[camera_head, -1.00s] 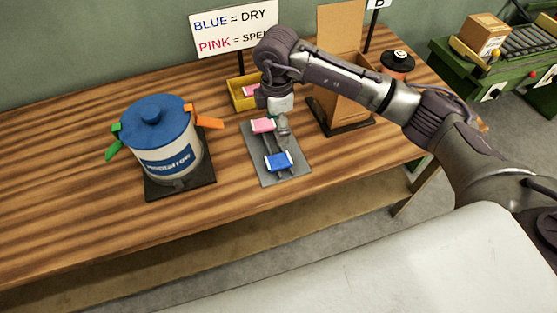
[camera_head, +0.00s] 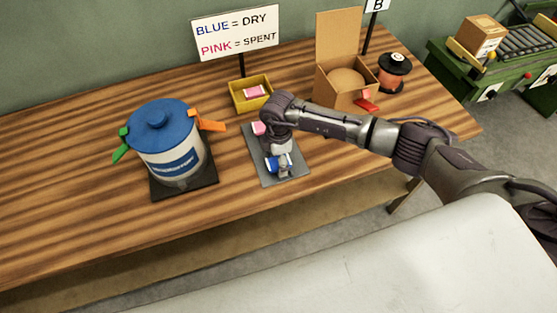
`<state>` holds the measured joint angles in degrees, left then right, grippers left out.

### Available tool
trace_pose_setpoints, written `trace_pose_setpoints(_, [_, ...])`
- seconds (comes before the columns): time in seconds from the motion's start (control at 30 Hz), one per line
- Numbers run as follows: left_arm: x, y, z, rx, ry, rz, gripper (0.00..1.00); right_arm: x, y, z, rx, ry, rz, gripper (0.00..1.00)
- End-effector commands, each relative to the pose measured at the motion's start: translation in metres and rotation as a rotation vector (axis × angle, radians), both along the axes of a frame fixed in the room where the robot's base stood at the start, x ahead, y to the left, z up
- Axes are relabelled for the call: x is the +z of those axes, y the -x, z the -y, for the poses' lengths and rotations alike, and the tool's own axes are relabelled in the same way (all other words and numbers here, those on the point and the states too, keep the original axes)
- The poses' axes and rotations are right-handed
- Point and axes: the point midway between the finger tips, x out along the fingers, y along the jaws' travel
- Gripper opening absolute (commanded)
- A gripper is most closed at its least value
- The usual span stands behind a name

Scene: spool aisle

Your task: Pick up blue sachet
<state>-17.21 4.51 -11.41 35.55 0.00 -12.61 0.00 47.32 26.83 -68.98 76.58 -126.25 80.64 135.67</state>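The blue sachet (camera_head: 272,165) lies on the front part of a grey mat (camera_head: 299,174) on the wooden table. My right gripper (camera_head: 284,171), on the arm coming in from the right, points down at the blue sachet and covers its middle. Whether its fingers touch or grip the sachet is too small to tell. A pink sachet (camera_head: 259,128) lies at the back of the mat, partly hidden by my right wrist. My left gripper is not in view.
A yellow bin (camera_head: 238,102) holding a pink sachet (camera_head: 254,92) stands behind the mat. A blue-lidded canister (camera_head: 168,148) stands left on a dark base. An open cardboard box (camera_head: 337,94) and an orange spool container (camera_head: 393,76) stand right. The table's front left is clear.

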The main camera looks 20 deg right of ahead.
Motion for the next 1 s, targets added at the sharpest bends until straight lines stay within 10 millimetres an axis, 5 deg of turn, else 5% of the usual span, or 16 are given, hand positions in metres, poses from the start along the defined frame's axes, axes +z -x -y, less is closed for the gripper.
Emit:
trace_pose_setpoints(0.17, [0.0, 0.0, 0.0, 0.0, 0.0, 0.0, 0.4, -0.001, 0.0, 0.0, 0.0, 0.0, 0.0, 0.79])
trace_pose_setpoints(0.53, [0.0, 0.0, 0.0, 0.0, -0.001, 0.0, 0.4, 0.0, 0.0, 0.0, 0.0, 0.0, 0.0, 0.2])
trace_pose_setpoints(1.0, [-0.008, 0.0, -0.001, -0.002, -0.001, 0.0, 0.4, 0.015, -0.001, 0.0, 0.002, -0.001, 0.002, 0.2])
